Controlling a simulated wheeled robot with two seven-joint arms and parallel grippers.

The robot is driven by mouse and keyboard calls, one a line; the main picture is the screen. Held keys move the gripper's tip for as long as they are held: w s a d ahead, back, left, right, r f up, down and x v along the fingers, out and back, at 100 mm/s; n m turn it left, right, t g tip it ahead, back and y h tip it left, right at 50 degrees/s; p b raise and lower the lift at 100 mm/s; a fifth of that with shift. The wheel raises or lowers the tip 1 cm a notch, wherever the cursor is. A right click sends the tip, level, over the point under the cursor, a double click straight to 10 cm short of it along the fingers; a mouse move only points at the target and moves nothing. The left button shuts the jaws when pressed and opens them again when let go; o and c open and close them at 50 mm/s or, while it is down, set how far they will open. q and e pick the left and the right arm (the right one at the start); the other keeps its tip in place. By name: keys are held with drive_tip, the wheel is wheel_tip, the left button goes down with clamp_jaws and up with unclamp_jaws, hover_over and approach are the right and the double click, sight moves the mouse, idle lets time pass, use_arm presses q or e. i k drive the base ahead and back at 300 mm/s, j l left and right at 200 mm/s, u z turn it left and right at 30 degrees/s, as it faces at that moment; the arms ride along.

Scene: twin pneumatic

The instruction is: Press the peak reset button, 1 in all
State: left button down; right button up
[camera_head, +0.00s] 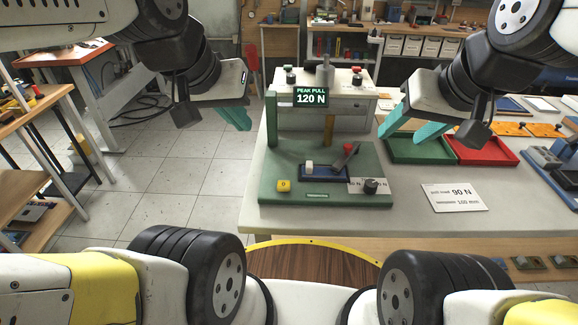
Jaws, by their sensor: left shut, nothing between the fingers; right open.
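A green test rig (325,196) stands on the table. Its display (311,97) reads "PEAK PULL 120 N". A yellow button (284,185) marked "0" sits on the rig's front left corner; I cannot tell for sure that it is the peak reset button. My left gripper (240,122) is shut and empty, with teal fingers, in the air left of the rig and apart from it. My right gripper (399,135) is open and empty, with its fingers spread in the air right of the rig, in front of the green tray.
A white card (453,197) reading "90 N" lies on the table. Green (420,158) and red (484,158) trays are at right. The table's front strip is clear.

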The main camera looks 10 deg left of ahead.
sight(283, 186)
drive_tip(key=k+l+u, duration=0.2)
drive_tip(key=l, duration=0.25)
drive_tip(key=l+u, duration=0.2)
drive_tip(key=l, duration=0.25)
drive_tip(key=k+l+u, duration=0.2)
drive_tip(key=l, duration=0.2)
drive_tip(key=k+l+u, duration=0.2)
drive_tip(key=k+l, duration=0.05)
drive_tip(key=l, duration=0.1)
